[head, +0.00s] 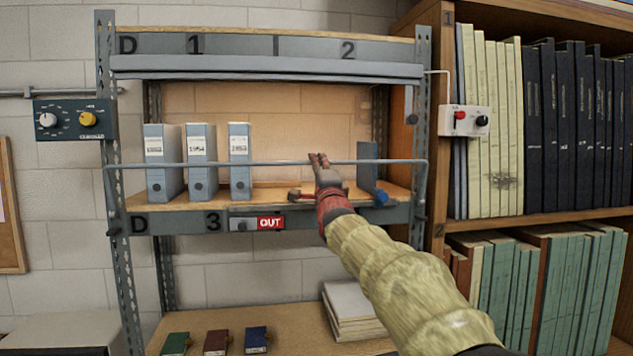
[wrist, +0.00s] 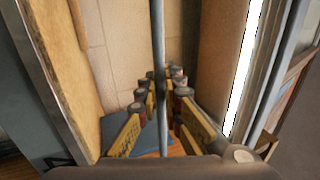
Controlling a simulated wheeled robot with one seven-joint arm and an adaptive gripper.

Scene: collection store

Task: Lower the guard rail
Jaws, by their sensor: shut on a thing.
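The guard rail (head: 265,163) is a thin grey bar across the front of the middle shelf, with its ends bent down along the two uprights. It stands raised above the shelf's front edge, in front of the binders. My gripper (head: 318,160) is on the rail right of its middle, with the arm reaching in from the lower right. In the wrist view the rail (wrist: 158,45) runs upright in the picture and passes between the fingers of my gripper (wrist: 163,82), which are closed around it. The fingers hide a short piece of the rail.
Several grey binders (head: 187,165) stand behind the rail at left, and a blue bookend (head: 368,168) at right. A red OUT sign (head: 270,223) is on the shelf edge. A grey control box (head: 75,119) and a white switch box (head: 465,120) flank the rack. Books fill the right bookcase (head: 540,225).

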